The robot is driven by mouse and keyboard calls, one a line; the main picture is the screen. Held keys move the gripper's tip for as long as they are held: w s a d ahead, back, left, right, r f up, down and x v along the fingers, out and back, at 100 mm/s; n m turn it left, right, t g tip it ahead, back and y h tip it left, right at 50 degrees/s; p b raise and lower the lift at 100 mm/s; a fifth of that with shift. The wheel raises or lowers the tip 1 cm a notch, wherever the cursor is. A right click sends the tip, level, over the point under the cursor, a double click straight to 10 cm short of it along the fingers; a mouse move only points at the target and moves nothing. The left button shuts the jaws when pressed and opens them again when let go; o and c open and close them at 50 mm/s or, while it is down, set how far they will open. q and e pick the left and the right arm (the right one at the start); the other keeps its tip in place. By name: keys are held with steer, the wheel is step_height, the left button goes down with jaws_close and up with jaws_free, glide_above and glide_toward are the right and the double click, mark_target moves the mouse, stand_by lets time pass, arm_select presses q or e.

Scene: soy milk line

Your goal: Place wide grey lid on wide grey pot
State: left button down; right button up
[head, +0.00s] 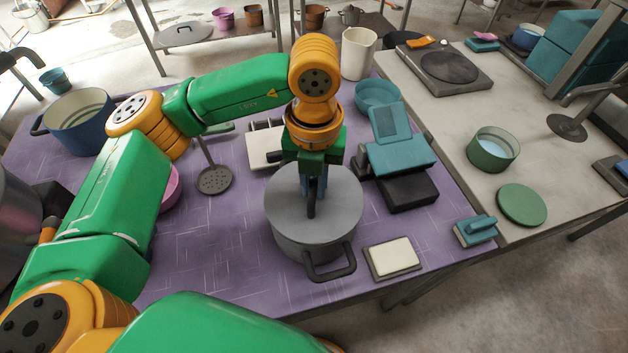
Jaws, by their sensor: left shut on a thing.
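The wide grey pot (305,245) stands on the purple table, with a dark loop handle at its front. The wide grey lid (338,205) lies over the pot's mouth and looks roughly level. I cannot tell if it rests on the rim or hovers just above it. My left gripper (312,193) points down over the lid's middle and is shut on the lid's dark handle. The pot's inside is hidden by the lid. My right gripper does not show.
A teal and black device (400,160) stands close right of the pot. A cream block (392,257) lies at the front right. A perforated skimmer (214,180) and a blue pot (80,122) are to the left. Bare purple tabletop (215,250) lies left of the pot.

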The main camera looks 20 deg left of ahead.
mark_target(314, 181)
arm_select(q)
steer(key=shift+f+b, duration=0.35)
steer(key=shift+f, duration=0.1)
steer(key=c, duration=0.9)
jaws_free()
steer(key=shift+r, duration=0.1)
steer(key=shift+o, duration=0.2)
step_height(314, 181, up, 2)
steer(key=shift+r+p, duration=0.1)
steer(key=shift+p, duration=1)
step_height(314, 181, up, 4)
steer(key=shift+r+b, duration=0.1)
steer(key=shift+b, duration=0.45)
step_height(314, 181, up, 7)
steer(key=p, duration=0.1)
